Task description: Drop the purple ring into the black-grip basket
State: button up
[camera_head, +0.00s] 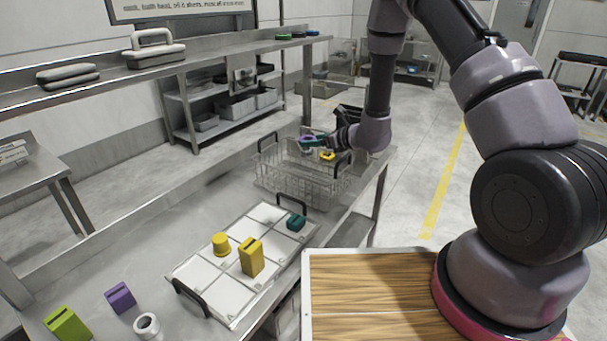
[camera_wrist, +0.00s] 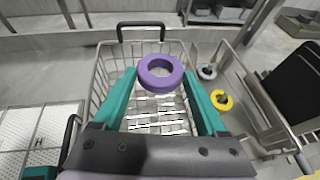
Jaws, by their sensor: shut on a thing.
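The purple ring (camera_wrist: 160,73) is held between the teal fingertips of my gripper (camera_wrist: 160,82), with its hole showing. It also shows in the head view (camera_head: 308,139), partly hidden by the gripper. My gripper (camera_head: 313,141) is shut on it. The black-grip basket (camera_head: 290,182) is a wire basket on the far end of the steel table. In the wrist view the ring appears over the basket's opening, apart from its wire wall (camera_wrist: 103,82). A black grip (camera_wrist: 140,26) shows at its far side. The exact height of the ring above the basket is hard to tell.
A yellow ring (camera_wrist: 221,100) and a grey ring (camera_wrist: 207,72) lie right of the basket's wall in the wrist view. A white tray (camera_head: 205,272) with yellow and teal pieces stands nearer. Purple (camera_head: 120,297) and green (camera_head: 67,324) blocks lie at the near left.

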jog(key=o, duration=1.3)
jog(key=shift+c, duration=0.2)
jog(key=shift+s+d, duration=0.1)
jog(key=v, duration=1.1)
jog(key=s+a+r+n+g+y, duration=0.1)
jog(key=s+a+r+n+g, duration=0.15)
jog(key=s+r+n, duration=0.55)
jog(key=s+a+r+n+g+y, duration=0.15)
jog(key=s+r+n+g, duration=0.25)
jog(key=r, duration=0.8)
jog(key=s+d+r+n+t+h, duration=0.2)
jog(key=s+d+r+n+h, duration=0.3)
jog(key=s+d, duration=0.2)
jog(key=s+d+r+n+t+h, duration=0.2)
jog(key=s+d+r+n+h, duration=0.3)
jog(key=d, duration=0.4)
jog(key=shift+s+d+r+n, duration=0.2)
jog(key=shift+s+d+n, duration=0.2)
jog(key=shift+s, duration=0.5)
